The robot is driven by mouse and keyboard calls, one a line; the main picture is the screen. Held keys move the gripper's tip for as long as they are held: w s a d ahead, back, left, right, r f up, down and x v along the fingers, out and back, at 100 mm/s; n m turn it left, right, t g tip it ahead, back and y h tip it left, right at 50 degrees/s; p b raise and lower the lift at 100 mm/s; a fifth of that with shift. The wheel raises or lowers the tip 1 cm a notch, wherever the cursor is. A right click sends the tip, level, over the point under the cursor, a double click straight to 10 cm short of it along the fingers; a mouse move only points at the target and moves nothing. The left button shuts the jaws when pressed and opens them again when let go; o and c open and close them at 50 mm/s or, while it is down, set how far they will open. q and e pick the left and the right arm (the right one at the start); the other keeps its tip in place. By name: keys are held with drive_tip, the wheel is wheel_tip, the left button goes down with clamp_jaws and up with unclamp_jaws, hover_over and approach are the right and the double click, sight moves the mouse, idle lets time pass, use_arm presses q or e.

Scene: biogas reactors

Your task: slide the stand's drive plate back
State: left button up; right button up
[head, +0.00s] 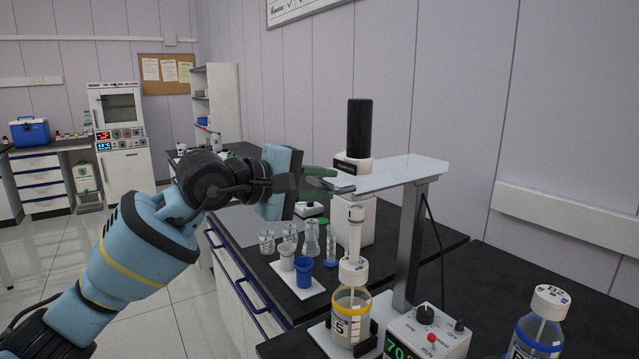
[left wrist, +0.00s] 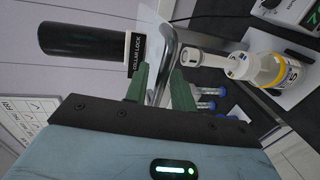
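The drive plate (head: 405,173) is a flat light-grey plate at the top of the stand's grey column (head: 411,245). A black motor cylinder (head: 359,128) with a white collar stands at the plate's left part. In the left wrist view the collar (left wrist: 138,52) reads "COLLAR LOCK". My left gripper (head: 328,180) is at the plate's left end, its green fingers apart. My right gripper is not in view.
Below the plate, a bottle with a yellow ring (head: 350,318) has a white shaft (head: 355,232) rising from its cap. A control box (head: 428,333) sits beside it. Glass beakers and a blue cup (head: 304,271) stand on the bench. Another bottle (head: 538,325) is at right.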

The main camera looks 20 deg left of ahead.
sight(346, 171)
use_arm(q)
drive_tip(key=shift+c, duration=0.2)
clamp_jaws()
drive_tip(key=r+x, duration=0.1)
drive_tip(key=x, duration=0.7)
drive_tip(key=r+x, duration=0.1)
drive_tip(key=x, duration=0.3)
drive_tip(key=shift+w+d+r, duration=0.15)
drive_tip(key=shift+w+r, duration=0.1)
drive_tip(key=shift+r, duration=0.1)
drive_tip(key=shift+o, duration=0.2)
unclamp_jaws()
drive_tip(key=shift+v, duration=4)
